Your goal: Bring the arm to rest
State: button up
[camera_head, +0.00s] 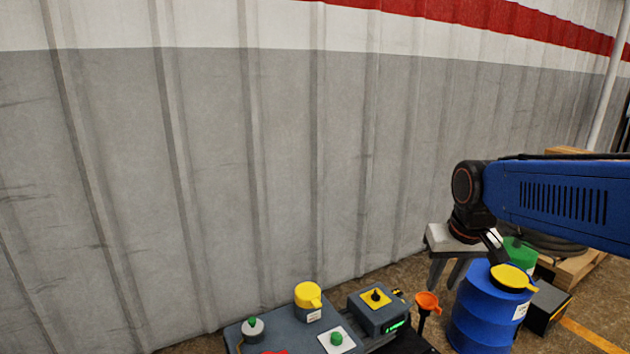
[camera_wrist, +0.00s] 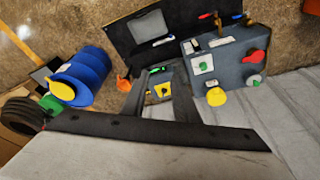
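My arm (camera_head: 550,195), blue with a black wrist, reaches in from the right in the head view. My gripper (camera_head: 494,246) shows only as a small dark and silver part below the wrist, above the floor near the blue drum. In the wrist view, the two dark fingers of my gripper (camera_wrist: 158,78) stand apart. Nothing is held between them. A grey control box with a yellow-plated knob (camera_wrist: 163,89) shows beyond the gap, apart from the fingers.
A corrugated wall (camera_head: 220,150) closes the back.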

jog(key=s+f+t, duration=0.1)
jog(key=s+f, duration=0.1)
jog(key=s, duration=0.6)
jog(key=s+d+f, duration=0.1)
jog(key=s+f, duration=0.2)
jog(key=s, duration=0.6)
jog(key=shift+d+t, duration=0.2)
jog(key=shift+t, duration=0.2)
dwell(3.0)
